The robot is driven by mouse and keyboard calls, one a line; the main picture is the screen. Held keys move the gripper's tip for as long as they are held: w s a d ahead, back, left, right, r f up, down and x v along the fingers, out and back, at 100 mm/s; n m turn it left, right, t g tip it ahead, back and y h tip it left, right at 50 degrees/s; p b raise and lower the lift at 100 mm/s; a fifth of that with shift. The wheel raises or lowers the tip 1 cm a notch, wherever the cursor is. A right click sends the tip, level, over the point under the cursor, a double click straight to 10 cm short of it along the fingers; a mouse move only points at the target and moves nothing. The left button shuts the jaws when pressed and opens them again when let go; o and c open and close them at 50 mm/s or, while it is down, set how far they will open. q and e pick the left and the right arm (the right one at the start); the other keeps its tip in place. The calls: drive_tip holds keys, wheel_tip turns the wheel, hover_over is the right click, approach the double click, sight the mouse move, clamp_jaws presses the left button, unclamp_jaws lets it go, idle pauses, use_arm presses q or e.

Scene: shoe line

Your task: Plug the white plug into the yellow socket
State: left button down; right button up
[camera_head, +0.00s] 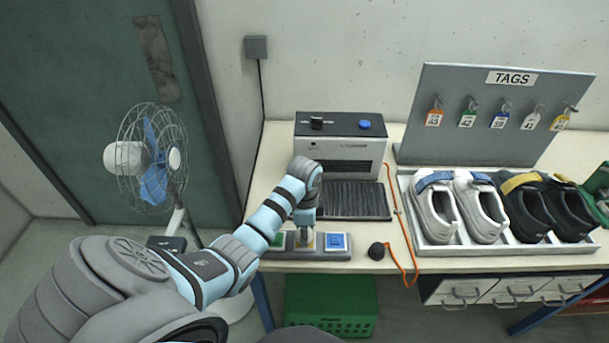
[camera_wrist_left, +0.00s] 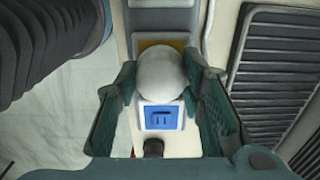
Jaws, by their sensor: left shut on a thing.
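My left gripper (camera_head: 306,234) is over the middle of the grey socket strip (camera_head: 340,253) at the table's front edge. In the left wrist view, its fingers (camera_wrist_left: 163,95) are shut on the white plug (camera_wrist_left: 161,74), whose rounded top faces the camera. The yellow socket (camera_wrist_left: 160,47) shows partly behind the plug. The blue socket (camera_head: 336,242) is to the right of it on the strip and also shows in the left wrist view (camera_wrist_left: 160,117). The green socket (camera_head: 278,239) is at the left. The plug's prongs are hidden, so I cannot tell whether it is seated. My right gripper is out of view.
A black-and-white heater-like box (camera_head: 340,146) stands behind a dark ribbed mat (camera_head: 354,201). An orange cord (camera_head: 399,212) hangs over the table edge near a black round plug (camera_head: 376,251). A shoe tray (camera_head: 451,249) is at the right and a fan (camera_head: 153,158) at the left.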

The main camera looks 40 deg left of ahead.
use_arm(q)
drive_tip(key=shift+f, duration=0.65)
idle(0.8)
drive_tip(key=c, duration=1)
unclamp_jaws()
drive_tip(key=shift+r, duration=0.15)
wheel_tip(320, 180, up, 7)
drive_tip(key=shift+r, duration=0.15)
